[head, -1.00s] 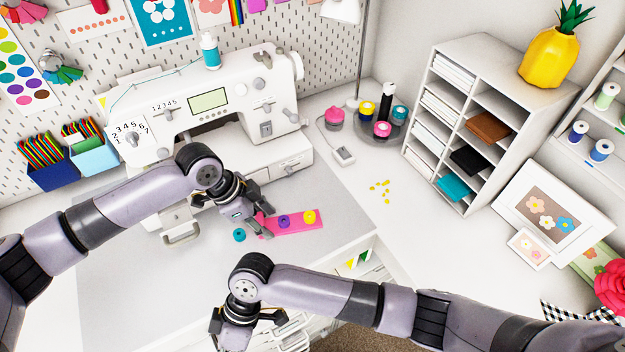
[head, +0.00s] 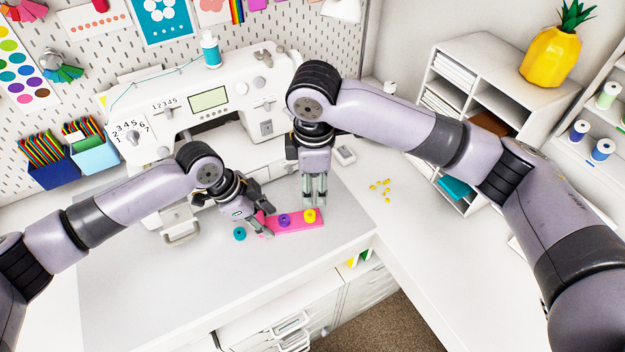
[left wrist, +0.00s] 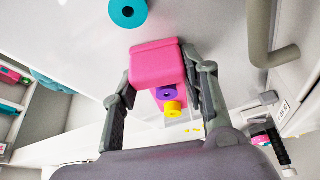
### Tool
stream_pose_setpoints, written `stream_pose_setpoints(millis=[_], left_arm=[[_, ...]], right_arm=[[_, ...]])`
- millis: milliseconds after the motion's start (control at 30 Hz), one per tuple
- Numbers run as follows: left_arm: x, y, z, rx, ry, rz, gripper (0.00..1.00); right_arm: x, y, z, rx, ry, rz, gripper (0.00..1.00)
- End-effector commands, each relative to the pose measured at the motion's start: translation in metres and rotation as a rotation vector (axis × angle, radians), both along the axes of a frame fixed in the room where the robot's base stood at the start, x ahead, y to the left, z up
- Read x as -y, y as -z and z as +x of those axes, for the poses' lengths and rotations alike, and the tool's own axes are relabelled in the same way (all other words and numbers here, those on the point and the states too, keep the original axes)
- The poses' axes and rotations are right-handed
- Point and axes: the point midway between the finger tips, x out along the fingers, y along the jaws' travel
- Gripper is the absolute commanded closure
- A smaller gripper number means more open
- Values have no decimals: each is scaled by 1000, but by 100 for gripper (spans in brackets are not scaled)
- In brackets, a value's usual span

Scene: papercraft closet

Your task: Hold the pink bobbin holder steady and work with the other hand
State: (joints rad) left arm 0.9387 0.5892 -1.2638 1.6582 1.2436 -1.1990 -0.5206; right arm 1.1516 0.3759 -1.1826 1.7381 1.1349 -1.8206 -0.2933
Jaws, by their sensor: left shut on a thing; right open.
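The pink bobbin holder (head: 297,224) lies on the grey mat in front of the sewing machine. It carries a purple bobbin (head: 284,220) and a yellow bobbin (head: 309,215). My left gripper (head: 267,222) is shut on the holder's left end; the left wrist view shows the pink holder (left wrist: 157,66) between its fingers. A teal bobbin (head: 239,233) lies loose on the mat beside the left gripper. My right gripper (head: 314,202) is open, pointing down close to the yellow bobbin at the holder's right end. I cannot tell whether it touches the bobbin.
The white sewing machine (head: 170,115) stands behind the mat (head: 140,300). Small yellow pieces (head: 380,187) lie on the table to the right. A white shelf unit (head: 450,60) is partly hidden by my right arm. The front of the mat is clear.

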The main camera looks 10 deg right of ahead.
Motion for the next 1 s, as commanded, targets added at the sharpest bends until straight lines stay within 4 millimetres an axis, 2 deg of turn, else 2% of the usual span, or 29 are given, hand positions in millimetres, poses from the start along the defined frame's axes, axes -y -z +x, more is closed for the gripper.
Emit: stream_pose_setpoints(millis=[33, 167, 400, 600, 800, 1000], left_arm=[[-2, 5, -3, -8, 0, 7, 86], [-2, 5, -3, -8, 0, 7, 86], [-2, 5, -3, -8, 0, 7, 86], [-2, 5, -3, -8, 0, 7, 86], [-2, 5, -3, -8, 0, 7, 86], [-2, 5, -3, -8, 0, 7, 86]], right_arm=[[1, 5, 1, 1, 4, -3, 54], [1, 22, 2, -1, 4, -3, 54], [1, 69, 5, -3, 4, -1, 54], [1, 100, 7, -2, 3, -2, 54], [1, 116, 9, -1, 2, -1, 54], [1, 118, 9, 0, 2, 0, 54]])
